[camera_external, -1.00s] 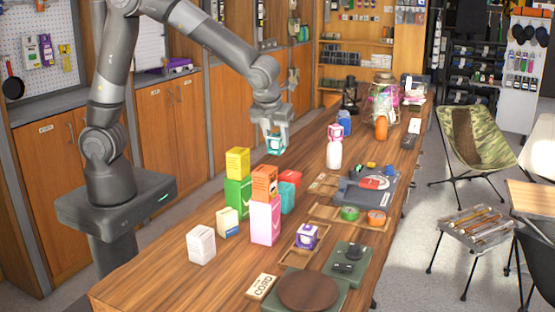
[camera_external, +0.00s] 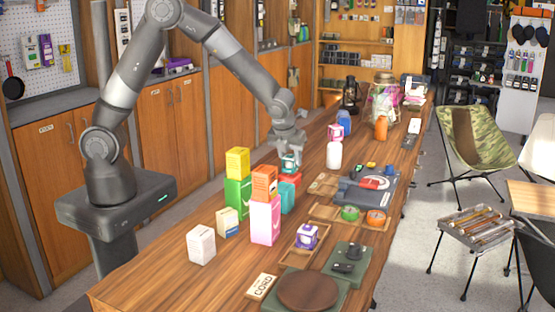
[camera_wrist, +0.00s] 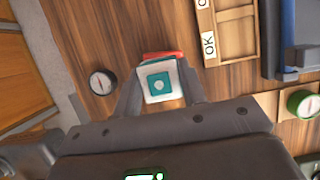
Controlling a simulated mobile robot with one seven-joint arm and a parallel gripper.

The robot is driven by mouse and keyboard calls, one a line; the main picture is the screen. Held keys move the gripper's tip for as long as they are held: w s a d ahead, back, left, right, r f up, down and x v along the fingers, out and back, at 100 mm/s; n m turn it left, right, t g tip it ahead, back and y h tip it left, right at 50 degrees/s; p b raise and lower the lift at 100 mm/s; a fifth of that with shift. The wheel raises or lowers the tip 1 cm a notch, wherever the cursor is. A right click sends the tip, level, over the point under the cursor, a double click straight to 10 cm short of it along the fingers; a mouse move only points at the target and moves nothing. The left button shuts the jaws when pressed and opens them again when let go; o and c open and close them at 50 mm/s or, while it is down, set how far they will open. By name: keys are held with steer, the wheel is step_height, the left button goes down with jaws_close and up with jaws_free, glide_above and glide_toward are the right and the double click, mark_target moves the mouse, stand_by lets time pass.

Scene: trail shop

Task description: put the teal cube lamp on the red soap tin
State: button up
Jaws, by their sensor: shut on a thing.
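The teal cube lamp (camera_external: 290,164), teal and white, is between the fingers of my gripper (camera_external: 289,160), which is shut on it. In the wrist view the lamp (camera_wrist: 160,84) shows its teal square face with a pale round mark, one finger on each side. The red soap tin (camera_external: 291,178) is directly below the lamp in the external view. In the wrist view only a red strip of the tin (camera_wrist: 163,55) shows past the lamp's far edge; the rest is hidden. I cannot tell whether lamp and tin touch.
A teal box (camera_external: 287,198), an orange box (camera_external: 264,178), a pink box (camera_external: 265,222), and a green box (camera_external: 238,198) with a yellow box (camera_external: 237,161) on top crowd near the tin. A white bottle (camera_external: 334,155) stands beyond. A round dial (camera_wrist: 102,83) lies left of my gripper.

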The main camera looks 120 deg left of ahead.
steer(key=shift+f, duration=0.35)
steer(key=o, duration=1)
steer(key=shift+f, duration=0.15)
